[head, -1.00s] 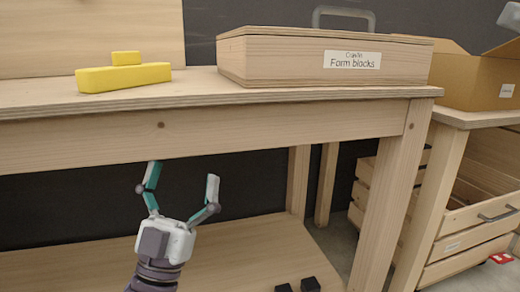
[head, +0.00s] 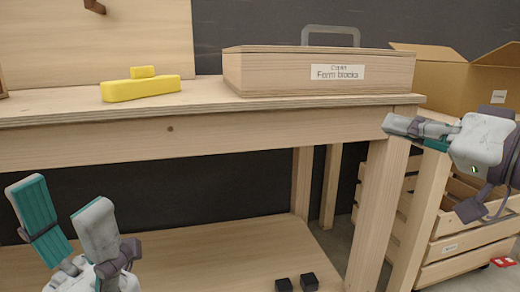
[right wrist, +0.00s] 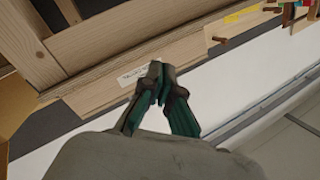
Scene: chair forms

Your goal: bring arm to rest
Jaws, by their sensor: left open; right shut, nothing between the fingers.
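My left gripper (head: 62,195) is in the lower left of the head view, in front of the workbench, its two fingers spread and empty. My right gripper (head: 390,123) comes in from the right in the head view, its fingers together, pointing left in front of the bench's right end. In the right wrist view its closed fingertips (right wrist: 157,75) have nothing between them. They overlap the labelled box in that picture; the distance cannot be told.
The wooden workbench (head: 225,133) bears a yellow block (head: 140,89) with a smaller one on top, and a lidded wooden box (head: 270,75) labelled "Form blocks". A cardboard box (head: 435,72) and slatted crates (head: 455,247) stand right. Two dark blocks lie on the lower shelf (head: 200,262).

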